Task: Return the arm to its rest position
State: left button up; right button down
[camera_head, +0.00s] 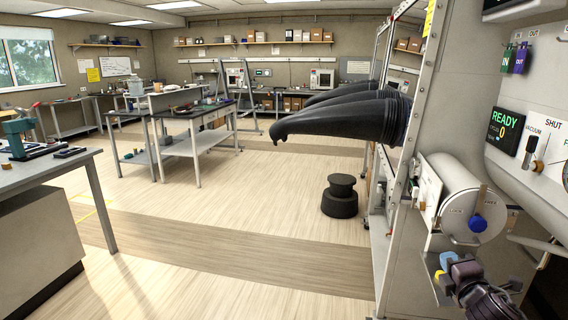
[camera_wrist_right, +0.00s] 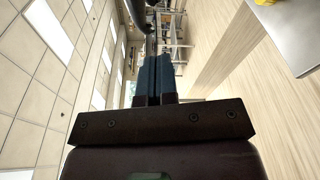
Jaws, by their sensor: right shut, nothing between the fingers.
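My right gripper (camera_head: 447,260) is at the lower right of the head view, in front of the cabinet and below the round white cylinder port. Its blue fingers also show in the right wrist view (camera_wrist_right: 154,72), side by side and closed, with nothing between them. The wrist is turned, so the room appears sideways in that view. My left gripper is not in view.
Long black gloves (camera_head: 345,118) stick out from the cabinet wall on the right. The white cylinder port (camera_head: 455,198) with a blue knob is close above my right gripper. A black stool (camera_head: 340,197) stands on the floor. A workbench (camera_head: 40,170) is at left; the middle floor is clear.

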jog(key=s+a+f+m+g, duration=0.3)
jog(key=s+a+f+m, duration=0.2)
jog(key=s+f+m, duration=0.4)
jog(key=s+a+f+m+g+y, duration=0.1)
jog(key=s+a+f+m, duration=0.4)
jog(key=s+f+m, duration=0.5)
jog(key=s+f+g, duration=0.1)
jog(key=s+f, duration=0.2)
jog(key=s, duration=0.2)
jog(key=s+f, duration=0.3)
jog(key=s, duration=0.2)
jog(key=shift+s+a+f+g, duration=0.25)
jog(key=shift+s+a+g, duration=0.05)
jog(key=shift+s+g, duration=0.1)
jog(key=c, duration=1.8)
grip_release()
